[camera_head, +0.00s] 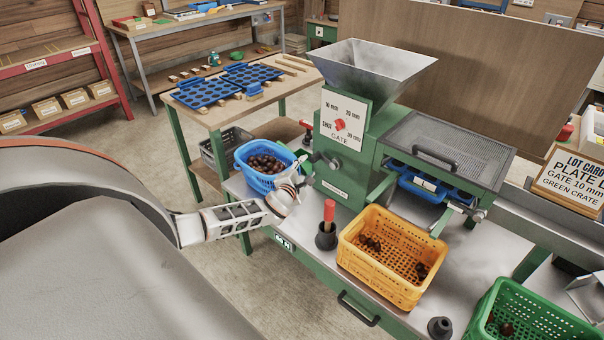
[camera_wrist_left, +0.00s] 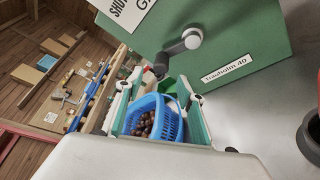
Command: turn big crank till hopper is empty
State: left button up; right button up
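The green machine (camera_head: 345,185) carries a metal hopper (camera_head: 375,68). The hopper's visible inner walls are bare; its bottom is hidden. A grey crank (camera_head: 333,163) sits on the machine's front below the gate dial (camera_head: 341,124), and the crank's hub and arm show in the left wrist view (camera_wrist_left: 192,38). My left gripper (camera_head: 290,190) is below and left of the crank, apart from it, by the blue basket (camera_head: 243,172) of chestnuts. In the left wrist view its fingers (camera_wrist_left: 158,115) are spread, with the blue basket seen between them. My right gripper is out of view.
A yellow crate (camera_head: 392,282) with a few chestnuts stands before the machine, beside a red-handled tool in a black holder (camera_head: 326,236). A green crate (camera_head: 530,318) is at lower right. A bench with blue plates (camera_head: 215,90) stands behind left.

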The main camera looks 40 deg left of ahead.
pick_arm(q)
jog(key=shift+v, duration=1.75)
jog(key=shift+s, duration=0.1)
